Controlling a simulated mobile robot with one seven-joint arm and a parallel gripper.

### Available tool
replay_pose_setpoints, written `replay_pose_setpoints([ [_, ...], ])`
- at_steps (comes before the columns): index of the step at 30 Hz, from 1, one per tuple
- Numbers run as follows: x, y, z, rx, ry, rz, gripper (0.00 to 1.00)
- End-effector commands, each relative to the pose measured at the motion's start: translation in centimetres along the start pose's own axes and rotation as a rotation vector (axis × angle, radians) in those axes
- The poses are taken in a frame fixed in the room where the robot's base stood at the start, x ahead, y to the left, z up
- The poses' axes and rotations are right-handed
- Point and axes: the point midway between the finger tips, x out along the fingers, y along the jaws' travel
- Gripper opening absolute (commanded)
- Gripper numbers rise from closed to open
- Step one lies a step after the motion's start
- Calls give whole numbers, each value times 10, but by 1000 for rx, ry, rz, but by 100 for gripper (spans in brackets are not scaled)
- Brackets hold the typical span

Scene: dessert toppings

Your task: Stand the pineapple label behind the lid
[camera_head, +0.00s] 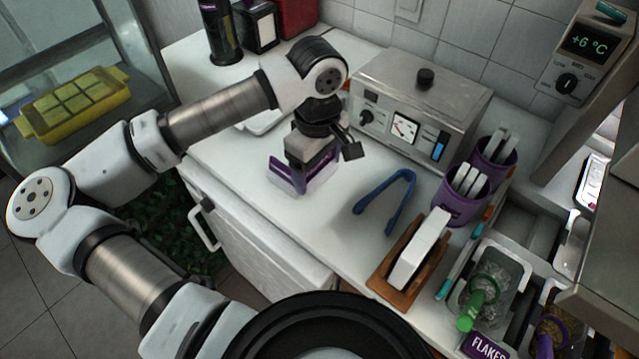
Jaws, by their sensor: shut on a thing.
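My gripper (303,168) is over the white counter, left of the middle, pointing down. It is shut on a purple piece (283,177), which looks like the label. The gripper hides part of it, and no lettering on it can be read. The piece is close to the counter top; I cannot tell whether it touches it. I cannot tell whether this top is the lid of the task.
Blue tongs (388,205) lie on the counter right of my gripper. A white block stands in a wooden holder (381,278). Purple cups (461,209) and topping tubs with a FLAKES label (485,347) are at the right. A dark bottle (220,35) stands at the back left.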

Motion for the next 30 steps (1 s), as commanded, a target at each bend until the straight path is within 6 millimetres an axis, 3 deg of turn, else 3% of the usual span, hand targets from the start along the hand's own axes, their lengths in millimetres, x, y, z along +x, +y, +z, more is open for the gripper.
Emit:
replay_pose_setpoints([
  [3, 22, 0, 1, 0, -4, 1, 48],
  [16, 71, 0, 0, -1, -1, 0, 48],
  [30, 80, 0, -1, -1, 1, 0, 48],
])
